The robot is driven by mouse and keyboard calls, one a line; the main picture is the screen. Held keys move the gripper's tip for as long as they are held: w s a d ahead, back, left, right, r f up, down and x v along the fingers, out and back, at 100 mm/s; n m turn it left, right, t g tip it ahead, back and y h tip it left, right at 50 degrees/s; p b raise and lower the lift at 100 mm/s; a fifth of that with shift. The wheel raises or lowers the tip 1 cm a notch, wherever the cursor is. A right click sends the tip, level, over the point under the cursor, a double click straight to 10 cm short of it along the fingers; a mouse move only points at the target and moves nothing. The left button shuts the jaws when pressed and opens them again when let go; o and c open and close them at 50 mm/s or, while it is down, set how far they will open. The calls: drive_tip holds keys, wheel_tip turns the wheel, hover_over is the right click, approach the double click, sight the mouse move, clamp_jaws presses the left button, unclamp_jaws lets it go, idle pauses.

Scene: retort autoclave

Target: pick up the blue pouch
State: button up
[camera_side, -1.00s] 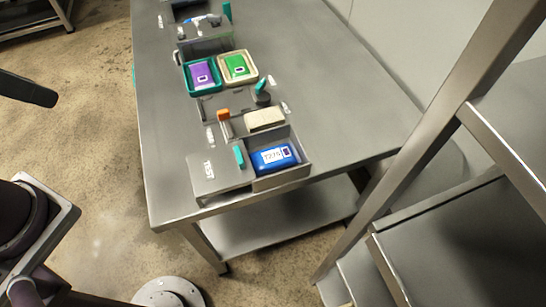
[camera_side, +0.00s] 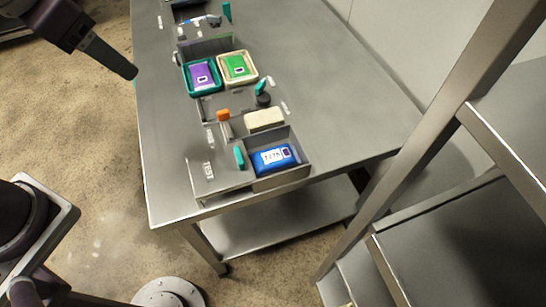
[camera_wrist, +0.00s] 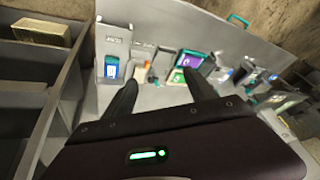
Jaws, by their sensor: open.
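The blue pouch (camera_side: 274,158) with a white label lies in a grey open-topped bin at the near end of the steel table (camera_side: 330,75). It also shows small in the wrist view (camera_wrist: 112,70), at the upper left. My gripper (camera_wrist: 160,84) is open and empty in the wrist view, its two dark fingers spread, with the pouch beyond and left of the left finger. In the side view a dark finger of my gripper (camera_side: 122,68) shows at the upper left, beside the table's left edge and well away from the pouch.
A purple pouch (camera_side: 202,75) in a teal tray and a green pouch (camera_side: 238,67) in a cream tray lie farther up the table. A cream block (camera_side: 264,119), an orange-topped item (camera_side: 223,115) and a teal piece (camera_side: 239,157) are near the bin. The table's right side is clear.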

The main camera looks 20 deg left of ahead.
drive_tip(key=w+d+f+m+g, duration=0.1)
drive_tip(key=w+d+f+m, duration=0.2)
drive_tip(key=w+d+f, duration=0.5)
drive_tip(key=m+g+h, duration=0.1)
drive_tip(key=m+h, duration=0.2)
approach(272, 156)
drive_tip(key=shift+x, duration=0.9)
drive_tip(key=shift+g, duration=0.3)
drive_tip(key=x, duration=0.7)
drive_tip(key=shift+w+d+f, duration=0.1)
drive_tip(key=shift+w+f, duration=0.1)
drive_tip(key=c, duration=1.2)
